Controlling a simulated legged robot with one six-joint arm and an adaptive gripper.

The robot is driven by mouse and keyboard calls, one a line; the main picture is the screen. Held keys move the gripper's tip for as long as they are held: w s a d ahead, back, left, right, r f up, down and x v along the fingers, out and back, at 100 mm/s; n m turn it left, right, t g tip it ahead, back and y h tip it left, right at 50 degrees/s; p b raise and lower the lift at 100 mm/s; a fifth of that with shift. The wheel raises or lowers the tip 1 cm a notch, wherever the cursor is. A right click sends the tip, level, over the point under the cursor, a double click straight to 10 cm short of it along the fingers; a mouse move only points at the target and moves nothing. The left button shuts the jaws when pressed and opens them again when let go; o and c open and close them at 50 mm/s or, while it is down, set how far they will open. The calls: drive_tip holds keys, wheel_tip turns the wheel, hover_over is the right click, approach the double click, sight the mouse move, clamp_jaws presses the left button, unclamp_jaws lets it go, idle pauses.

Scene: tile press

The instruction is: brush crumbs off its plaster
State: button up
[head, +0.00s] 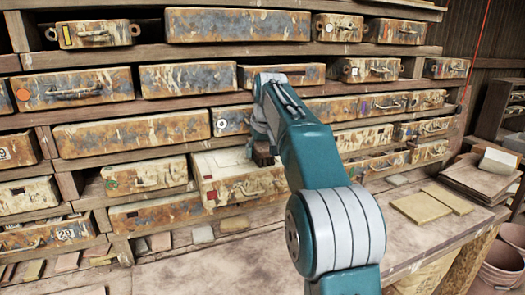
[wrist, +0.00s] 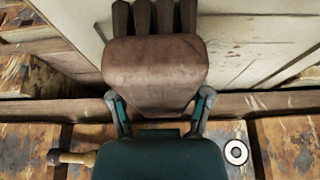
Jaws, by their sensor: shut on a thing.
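A rusty cream drawer (head: 250,187) in the middle of the rack is pulled partly out, with pale plaster (head: 222,161) in its top. The pale surface also fills the upper part of the wrist view (wrist: 245,65). My gripper (wrist: 160,103) is shut on a brush (wrist: 155,68) with a brown block and dark bristle tufts. In the head view the brush (head: 263,155) is over the back right of the open drawer, partly behind my arm. The bristles point at the plaster; I cannot tell whether they touch it.
Closed rusty drawers (head: 130,134) fill the rack around the open one, and wooden shelf rails run between them. A workbench (head: 240,255) below holds several loose tiles (head: 420,207). A stack of boards (head: 480,178) stands at the right, with buckets (head: 500,265) below.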

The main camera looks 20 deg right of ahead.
sight(244, 157)
drive_tip(key=shift+a+r, duration=0.1)
drive_tip(key=shift+a, duration=5.65)
drive_tip(key=shift+w, duration=0.55)
drive_tip(key=shift+d, duration=1.6)
drive_tip(key=shift+d+f, duration=0.2)
drive_tip(key=shift+d, duration=2)
drive_tip(key=shift+d+r, duration=0.15)
drive_tip(key=shift+d, duration=2.45)
drive_tip(key=shift+a, duration=0.15)
